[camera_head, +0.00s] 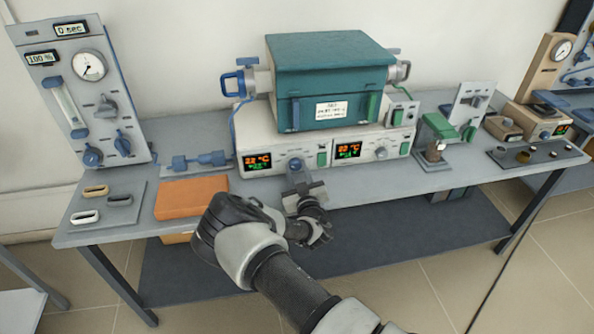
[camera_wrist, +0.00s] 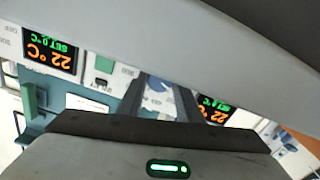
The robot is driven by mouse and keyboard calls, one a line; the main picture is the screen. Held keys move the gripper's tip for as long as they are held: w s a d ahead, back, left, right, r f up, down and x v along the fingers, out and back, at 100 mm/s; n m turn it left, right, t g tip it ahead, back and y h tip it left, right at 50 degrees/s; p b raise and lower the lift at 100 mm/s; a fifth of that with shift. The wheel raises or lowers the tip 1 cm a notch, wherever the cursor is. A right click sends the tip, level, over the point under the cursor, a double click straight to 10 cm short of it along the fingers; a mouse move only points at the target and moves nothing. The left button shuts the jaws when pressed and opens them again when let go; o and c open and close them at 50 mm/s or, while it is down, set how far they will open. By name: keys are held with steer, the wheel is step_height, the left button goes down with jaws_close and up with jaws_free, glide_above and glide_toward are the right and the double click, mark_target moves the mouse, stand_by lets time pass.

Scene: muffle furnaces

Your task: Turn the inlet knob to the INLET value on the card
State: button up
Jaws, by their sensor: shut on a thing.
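My gripper (camera_head: 298,176) reaches the front of the furnace's control panel and is shut on a small knob (camera_head: 296,164) between the two displays. In the wrist view the pale, bluish knob (camera_wrist: 157,97) shows between the fingers, partly hidden; its pointer cannot be read. A white card (camera_head: 332,109) with small, unreadable print is on the front of the teal furnace (camera_head: 330,75). I cannot tell which knob is the inlet one. Two blue knobs are on the grey gauge panel at left, one lower left (camera_head: 92,157) and one to its right (camera_head: 122,145).
The left display (camera_head: 257,161) and right display (camera_head: 348,151) show about 22 °C. An orange block (camera_head: 190,197) and a tray with several boats (camera_head: 127,212) lie left on the bench. A green-and-grey fixture (camera_head: 438,135) stands right. The bench front edge is below my gripper.

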steer(key=m+b, duration=0.1)
steer(key=m, duration=0.3)
steer(key=shift+d+m, duration=0.1)
steer(key=shift+m, duration=0.2)
steer(key=shift+m+b, duration=0.4)
steer(key=shift+m, duration=0.7)
steer(key=o, duration=1)
steer(key=shift+o, duration=0.2)
steer(key=shift+s, duration=0.1)
steer(key=v, duration=1.7)
steer(key=shift+p, duration=0.4)
steer(key=shift+s, duration=0.15)
